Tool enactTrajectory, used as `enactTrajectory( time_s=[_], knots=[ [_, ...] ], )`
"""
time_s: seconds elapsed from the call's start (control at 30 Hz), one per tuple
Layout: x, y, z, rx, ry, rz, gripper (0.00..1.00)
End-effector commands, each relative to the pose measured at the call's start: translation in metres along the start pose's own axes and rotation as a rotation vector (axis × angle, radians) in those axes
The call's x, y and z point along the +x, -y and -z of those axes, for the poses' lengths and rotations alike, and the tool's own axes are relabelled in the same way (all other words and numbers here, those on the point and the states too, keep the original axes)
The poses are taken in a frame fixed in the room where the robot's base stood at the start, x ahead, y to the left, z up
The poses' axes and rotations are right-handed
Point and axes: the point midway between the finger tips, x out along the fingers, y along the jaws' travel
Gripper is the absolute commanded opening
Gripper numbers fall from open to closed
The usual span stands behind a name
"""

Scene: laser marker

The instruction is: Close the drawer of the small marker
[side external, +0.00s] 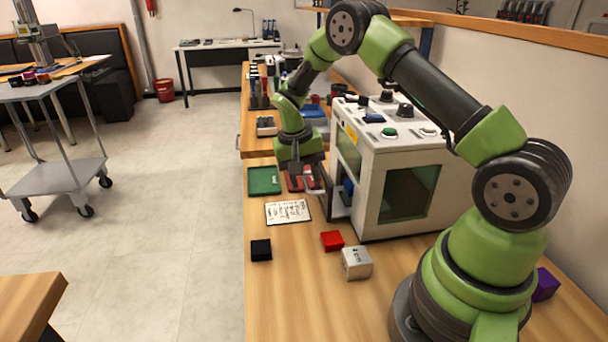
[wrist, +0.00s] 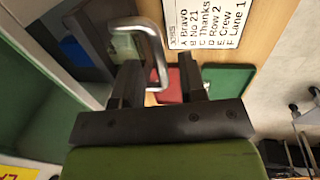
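The small marker (side external: 410,160) is a white box with dark green windows and knobs on top, standing on the bench. Its drawer (side external: 341,211) is pulled out at the left side, with a blue item (side external: 347,190) in that opening. In the wrist view, the dark drawer front (wrist: 97,32) carries a bent metal handle (wrist: 153,42). My gripper (side external: 311,187) is at the drawer front; in the wrist view its fingers (wrist: 162,75) are apart. The handle's bar reaches between the fingers, nearer the left one. Whether it touches a finger cannot be told.
A written sheet (side external: 288,212), a green tray (side external: 264,181) and a red tray (side external: 294,184) lie near my gripper. A black block (side external: 261,250), a red block (side external: 332,240) and a silver block (side external: 356,263) sit on the front bench. Bare wood lies between them.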

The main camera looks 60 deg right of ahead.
Motion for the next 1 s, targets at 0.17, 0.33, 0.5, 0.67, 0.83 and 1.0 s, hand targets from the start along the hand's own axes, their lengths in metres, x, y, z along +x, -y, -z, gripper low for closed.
enactTrajectory(
  time_s=[0.17, 0.33, 0.5, 0.67, 0.83, 1.0],
  knots=[
    [0.0, 0.0, 0.0, 0.0, 0.0, 0.0, 0.08],
    [-0.001, 0.0, 0.0, 0.0, 0.0, 0.0, 0.0],
    [0.002, -0.015, 0.001, 0.004, 0.001, -0.001, 0.0],
    [0.006, -0.041, 0.0, 0.004, 0.0, -0.001, 0.0],
    [0.008, -0.047, 0.0, 0.0, -0.001, -0.001, 0.0],
    [0.008, -0.049, 0.0, 0.001, 0.001, -0.004, 0.0]
  ],
)
